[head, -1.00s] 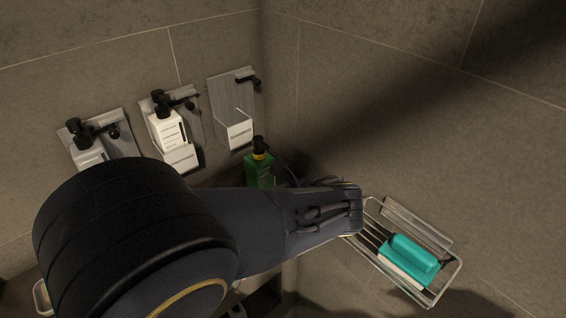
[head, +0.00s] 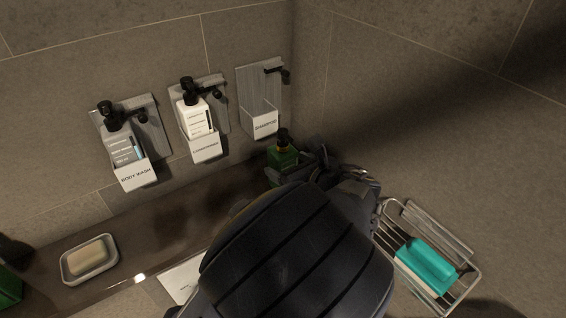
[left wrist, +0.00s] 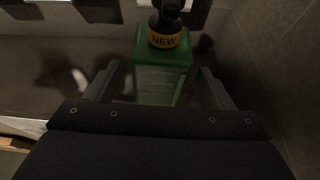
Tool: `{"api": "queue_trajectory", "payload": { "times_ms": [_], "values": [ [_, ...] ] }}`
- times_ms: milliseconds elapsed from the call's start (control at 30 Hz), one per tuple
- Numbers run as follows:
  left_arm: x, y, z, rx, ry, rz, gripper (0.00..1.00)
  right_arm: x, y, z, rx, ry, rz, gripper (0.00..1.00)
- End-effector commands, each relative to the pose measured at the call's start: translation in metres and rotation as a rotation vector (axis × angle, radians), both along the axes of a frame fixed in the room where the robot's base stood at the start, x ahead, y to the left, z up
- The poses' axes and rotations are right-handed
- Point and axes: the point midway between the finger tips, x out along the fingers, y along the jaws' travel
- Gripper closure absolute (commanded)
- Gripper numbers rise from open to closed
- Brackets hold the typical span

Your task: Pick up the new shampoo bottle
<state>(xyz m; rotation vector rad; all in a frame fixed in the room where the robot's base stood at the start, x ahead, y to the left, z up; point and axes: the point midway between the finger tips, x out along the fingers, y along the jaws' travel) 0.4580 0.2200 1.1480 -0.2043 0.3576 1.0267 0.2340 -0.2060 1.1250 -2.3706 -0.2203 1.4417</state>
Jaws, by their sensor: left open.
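The new shampoo bottle (head: 281,158) is green with a black pump and a yellow neck band. It stands upright on the dark shelf near the corner, below the empty shampoo holder. In the left wrist view the bottle (left wrist: 163,72) shows its yellow "NEW" band, and it stands ahead of and between my two fingers. My left gripper (left wrist: 158,80) is open, one finger on each side of the bottle, with gaps showing on both sides. In the head view my left gripper (head: 300,172) is partly hidden by my dark arm, close beside the bottle. My right gripper is not in view.
Wall holders carry body wash (head: 120,148) and conditioner (head: 194,118); the shampoo holder (head: 264,123) is empty. A soap dish (head: 64,268) sits on the shelf at left. A wire basket (head: 474,270) with a turquoise item hangs at right. A green object (head: 8,290) shows at the left edge.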

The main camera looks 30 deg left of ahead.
Motion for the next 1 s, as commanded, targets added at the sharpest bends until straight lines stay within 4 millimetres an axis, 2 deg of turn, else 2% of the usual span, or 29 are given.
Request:
{"api": "queue_trajectory", "payload": {
  "times_ms": [100, 600, 833, 1000],
  "values": [
    [0.000, 0.000, 0.000, 0.000, 0.000, 0.000, 0.26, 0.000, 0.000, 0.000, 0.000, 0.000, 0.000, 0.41],
    [0.000, 0.000, 0.001, 0.000, -0.001, 0.000, 0.89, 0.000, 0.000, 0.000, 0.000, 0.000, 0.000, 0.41],
    [0.000, 0.000, 0.002, 0.000, -0.002, 0.001, 0.89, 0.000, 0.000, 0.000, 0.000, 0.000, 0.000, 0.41],
    [0.000, -0.001, 0.015, -0.004, -0.004, -0.001, 0.89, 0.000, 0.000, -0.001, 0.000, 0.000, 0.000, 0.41]
  ]
}}
